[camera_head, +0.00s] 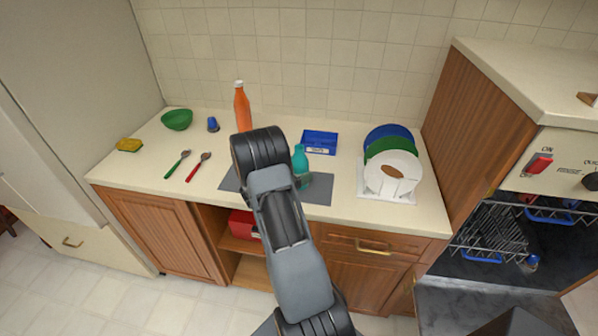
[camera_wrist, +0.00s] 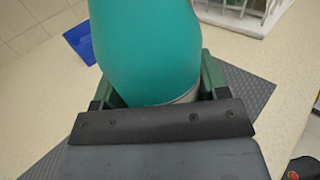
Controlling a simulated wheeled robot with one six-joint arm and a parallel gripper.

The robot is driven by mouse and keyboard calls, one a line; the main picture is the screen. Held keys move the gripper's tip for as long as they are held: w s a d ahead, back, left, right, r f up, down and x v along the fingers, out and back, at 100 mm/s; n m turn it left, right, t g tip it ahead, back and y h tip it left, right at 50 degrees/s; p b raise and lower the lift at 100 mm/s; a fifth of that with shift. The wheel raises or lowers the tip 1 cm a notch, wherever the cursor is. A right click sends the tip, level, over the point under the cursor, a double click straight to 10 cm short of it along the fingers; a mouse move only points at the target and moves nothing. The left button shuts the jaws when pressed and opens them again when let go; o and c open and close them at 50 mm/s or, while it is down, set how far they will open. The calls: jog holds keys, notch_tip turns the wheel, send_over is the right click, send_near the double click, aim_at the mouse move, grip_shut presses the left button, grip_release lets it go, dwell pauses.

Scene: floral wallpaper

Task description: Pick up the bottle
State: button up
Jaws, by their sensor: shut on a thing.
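A teal bottle (camera_head: 299,160) stands upright at the dark grey mat (camera_head: 318,190) on the counter. In the wrist view the teal bottle (camera_wrist: 150,45) fills the upper middle, between the two dark green fingers of my gripper (camera_wrist: 158,82). My gripper is shut on it, low on its body. In the head view my arm covers part of the mat and most of my gripper. I cannot tell whether the bottle's base touches the mat. An orange bottle (camera_head: 242,108) with a white cap stands farther back, near the tiled wall.
A blue tray (camera_head: 320,138) is behind the teal bottle. A rack (camera_head: 385,193) with several plates stands to its right. A green bowl (camera_head: 176,119), blue cup (camera_head: 213,125), yellow sponge (camera_head: 128,145), green spoon (camera_head: 177,163) and red spoon (camera_head: 198,166) lie left. An open dishwasher (camera_head: 500,240) is at right.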

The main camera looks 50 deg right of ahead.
jog(key=shift+c, duration=0.7)
jog(key=shift+r, duration=0.1)
